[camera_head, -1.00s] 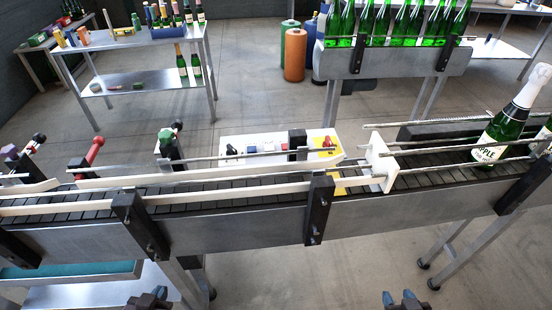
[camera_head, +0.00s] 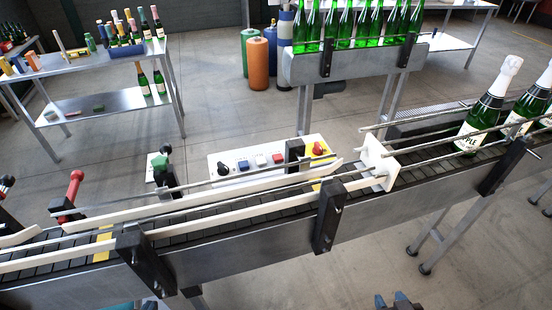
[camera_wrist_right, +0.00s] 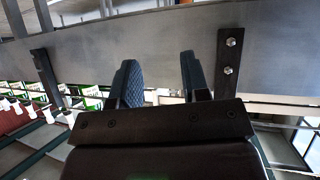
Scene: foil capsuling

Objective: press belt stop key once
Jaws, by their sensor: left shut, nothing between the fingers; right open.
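A white control panel (camera_head: 232,156) stands behind the conveyor in the head view. It carries a black knob (camera_head: 222,168), a blue key (camera_head: 243,165), a pale key (camera_head: 260,161), a red key (camera_head: 278,158) and a red mushroom button (camera_head: 318,149) on yellow. No lettering is readable, and a black bracket hides part of the panel. My right gripper (camera_head: 397,301) is at the bottom edge, on the near side of the belt. In the right wrist view its fingers (camera_wrist_right: 160,82) are apart and empty. My left gripper (camera_head: 152,304) barely shows at the bottom edge, shut and away from the panel.
The conveyor (camera_head: 255,256) with its guide rails runs between my grippers and the panel. A white gate plate (camera_head: 378,165) crosses the belt. Labelled bottles (camera_head: 483,112) stand upright to its right. A red-handled lever (camera_head: 73,190) is at the left.

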